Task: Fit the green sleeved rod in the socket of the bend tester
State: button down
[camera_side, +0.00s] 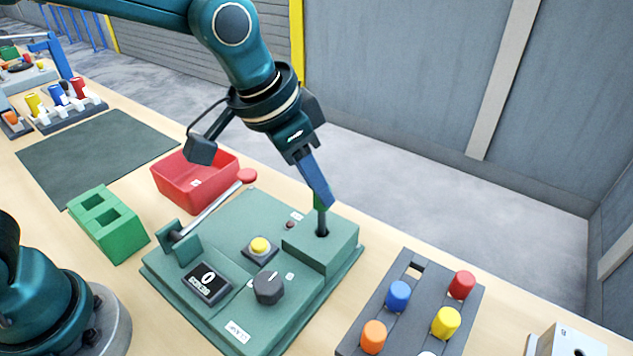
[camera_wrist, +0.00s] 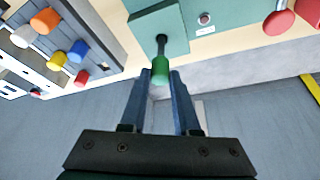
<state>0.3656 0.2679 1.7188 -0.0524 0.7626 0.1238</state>
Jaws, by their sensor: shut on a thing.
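The green sleeved rod has a green sleeve (camera_side: 319,200) at its top and a dark lower shaft. My gripper (camera_side: 316,185) is shut on the sleeve and holds the rod about upright. The shaft's lower end meets the dark socket hole (camera_side: 322,233) in the raised block of the bend tester (camera_side: 222,255); how deep it sits is hidden. In the wrist view, the green sleeve (camera_wrist: 161,70) lies between my fingertips (camera_wrist: 160,80), and the dark shaft runs to the tester's block (camera_wrist: 153,22).
A grey rack (camera_side: 410,310) with red, blue, yellow and orange capped rods stands right of the tester. A red bin (camera_side: 190,180), a lever with a red knob (camera_side: 246,175) and a green block (camera_side: 108,225) are on the left. A dark mat (camera_side: 90,150) lies beyond.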

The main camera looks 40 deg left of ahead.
aim_at(314, 204)
jog(key=shift+f, duration=2.2)
jog(key=c, duration=0.6)
grip_release()
jog(key=shift+o, duration=0.2)
jog(key=shift+v, duration=2.55)
